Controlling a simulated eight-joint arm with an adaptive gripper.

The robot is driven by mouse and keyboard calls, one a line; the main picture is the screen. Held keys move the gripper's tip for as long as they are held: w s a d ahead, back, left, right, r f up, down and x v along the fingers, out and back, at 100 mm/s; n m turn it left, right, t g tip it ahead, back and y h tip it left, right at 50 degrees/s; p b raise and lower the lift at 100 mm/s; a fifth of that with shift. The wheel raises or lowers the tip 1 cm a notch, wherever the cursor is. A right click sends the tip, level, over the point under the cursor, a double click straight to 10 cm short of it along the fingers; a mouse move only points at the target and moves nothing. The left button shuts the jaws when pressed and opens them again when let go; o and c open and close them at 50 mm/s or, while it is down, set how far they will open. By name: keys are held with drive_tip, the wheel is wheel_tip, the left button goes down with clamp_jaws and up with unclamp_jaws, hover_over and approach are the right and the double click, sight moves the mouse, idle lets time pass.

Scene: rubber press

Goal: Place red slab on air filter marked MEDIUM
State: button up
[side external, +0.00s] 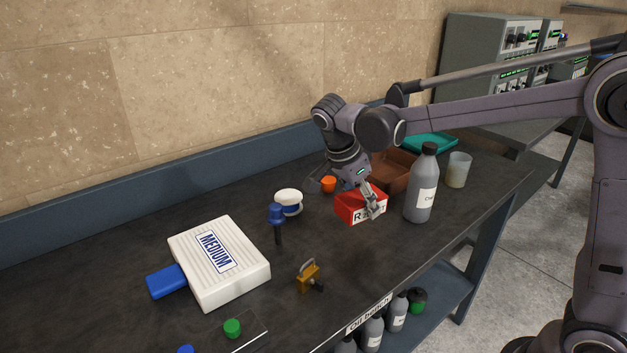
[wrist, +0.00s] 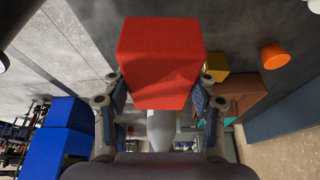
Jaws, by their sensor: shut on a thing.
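In the wrist view the red slab (wrist: 160,60) sits between the two fingers of my gripper (wrist: 160,95). I cannot tell whether the slab touches the bench. The air filter (side external: 218,262), white and ribbed with a blue MEDIUM label, lies flat on the bench at the left, well apart from my gripper. A blue block (side external: 166,281) shows at its left edge.
A grey bottle (side external: 422,187) stands close right of the slab, with a beaker (side external: 458,170) beyond. A brown tray (side external: 393,172) is behind. A blue-handled tool (side external: 277,220), a white-and-blue object (side external: 288,200) and a brass padlock-like item (side external: 309,277) lie between slab and filter.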

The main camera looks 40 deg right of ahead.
drive_tip(key=shift+w+a+r+n, duration=0.2)
drive_tip(key=shift+a+r+n, duration=0.1)
drive_tip(key=shift+r, duration=0.05)
drive_tip(key=w+a+r+n+t+y, duration=0.2)
drive_tip(key=w+a+r+n+t, duration=0.1)
drive_tip(key=w+a+n, duration=0.55)
drive_tip(key=w+a+r+n+t+y, duration=0.25)
drive_tip(key=w+a+n, duration=0.25)
drive_tip(key=a+n, duration=0.65)
drive_tip(key=m, duration=0.1)
hover_over(196, 253)
drive_tip(key=s, duration=0.2)
drive_tip(key=f, duration=0.6)
drive_tip(key=shift+w+d+f, duration=0.1)
drive_tip(key=shift+w+f, duration=0.1)
drive_tip(key=shift+f, duration=2.15)
drive_tip(key=shift+f, duration=0.1)
drive_tip(key=o, duration=1.5)
drive_tip(key=shift+c, duration=0.2)
